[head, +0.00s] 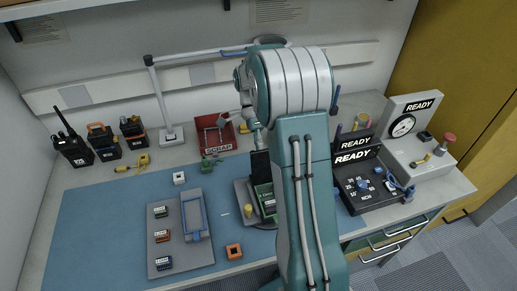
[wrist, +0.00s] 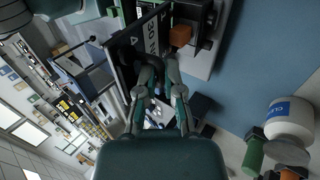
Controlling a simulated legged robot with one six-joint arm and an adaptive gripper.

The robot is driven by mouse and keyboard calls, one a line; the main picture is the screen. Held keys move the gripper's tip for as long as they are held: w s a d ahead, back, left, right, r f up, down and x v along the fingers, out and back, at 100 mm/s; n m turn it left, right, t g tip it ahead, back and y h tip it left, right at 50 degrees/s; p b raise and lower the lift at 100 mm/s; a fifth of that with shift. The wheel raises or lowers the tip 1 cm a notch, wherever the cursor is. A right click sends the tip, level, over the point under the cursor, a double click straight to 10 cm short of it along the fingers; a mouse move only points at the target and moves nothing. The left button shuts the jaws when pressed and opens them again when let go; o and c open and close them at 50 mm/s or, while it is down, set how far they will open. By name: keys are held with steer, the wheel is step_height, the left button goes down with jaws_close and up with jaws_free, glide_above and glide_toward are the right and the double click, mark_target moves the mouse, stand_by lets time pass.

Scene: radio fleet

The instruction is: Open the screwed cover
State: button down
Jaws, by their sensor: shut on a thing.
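A green radio (head: 265,199) sits in a grey holder (head: 243,192) on the blue mat, beside my arm. A black upright panel (head: 260,164) stands just behind it. In the wrist view, a black panel with white lettering (wrist: 150,35) lies just beyond my fingers. My gripper (wrist: 160,72) is shut on a small dark part at its fingertips. I cannot tell what that part is or whether it joins the panel. In the head view my arm hides part of the holder. The cover and its screws cannot be made out.
A grey tray (head: 178,264) with several small coloured blocks lies left on the mat. An orange block (head: 234,251) is near the front. A red scrap bin (head: 229,139) stands behind, and a black READY box (head: 378,196) with a dial stands right.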

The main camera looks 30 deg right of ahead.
steer(key=shift+d+f, duration=0.2)
steer(key=c, duration=0.8)
jaws_free()
steer(key=shift+w+d, duration=0.1)
steer(key=shift+w, duration=0.05)
steer(key=shift+o, duration=0.2)
steer(key=v, duration=1.2)
